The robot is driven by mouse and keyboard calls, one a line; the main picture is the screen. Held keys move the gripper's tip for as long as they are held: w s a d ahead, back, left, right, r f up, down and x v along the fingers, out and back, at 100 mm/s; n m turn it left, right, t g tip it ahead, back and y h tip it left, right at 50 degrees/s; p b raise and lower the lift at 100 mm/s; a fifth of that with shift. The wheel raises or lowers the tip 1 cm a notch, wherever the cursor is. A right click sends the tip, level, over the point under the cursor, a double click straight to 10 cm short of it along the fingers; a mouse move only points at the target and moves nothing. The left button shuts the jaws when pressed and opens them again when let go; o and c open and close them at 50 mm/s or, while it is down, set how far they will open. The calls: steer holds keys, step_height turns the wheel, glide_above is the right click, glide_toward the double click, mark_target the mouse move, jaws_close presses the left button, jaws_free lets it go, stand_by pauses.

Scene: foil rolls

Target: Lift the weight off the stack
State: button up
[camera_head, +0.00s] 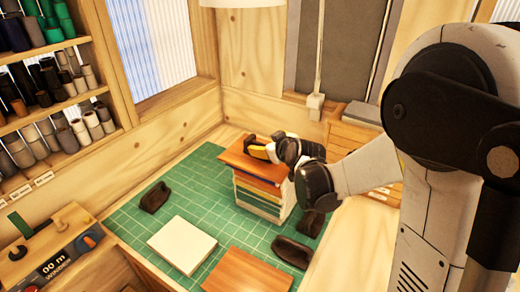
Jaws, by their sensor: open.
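The stack (262,197) stands on the green cutting mat (190,190), with a reddish-brown board (238,164) on top and several thin coloured and white layers below. My gripper (260,148) is open at the top of the stack, reaching in from the right. Its dark and yellow parts lie low over the top board. I cannot make out a separate weight on the stack; the gripper covers part of the top. Whether the gripper touches anything there cannot be told.
Dark, rounded lumps lie on the mat: one at left (155,196), one in front (292,252), one right of the stack (311,223). A white slab (182,245) and a brown board (248,272) lie in front. Shelves of rolls (55,85) stand at left.

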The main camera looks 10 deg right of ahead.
steer(key=shift+w+f, duration=0.1)
steer(key=shift+w, duration=0.15)
steer(key=shift+s, duration=0.15)
jaws_close()
steer(key=shift+r, duration=0.25)
steer(key=shift+r, duration=0.55)
step_height(320, 180, up, 3)
steer(key=shift+f+p, duration=0.15)
steer(key=shift+p, duration=0.15)
steer(key=s+d+r, duration=0.6)
steer(key=s+d, duration=0.1)
steer(key=d, duration=0.2)
steer(key=shift+d+r+p, duration=0.2)
steer(key=shift+r+p, duration=0.15)
steer(key=shift+r, duration=0.05)
steer(key=c, duration=1.6)
jaws_free()
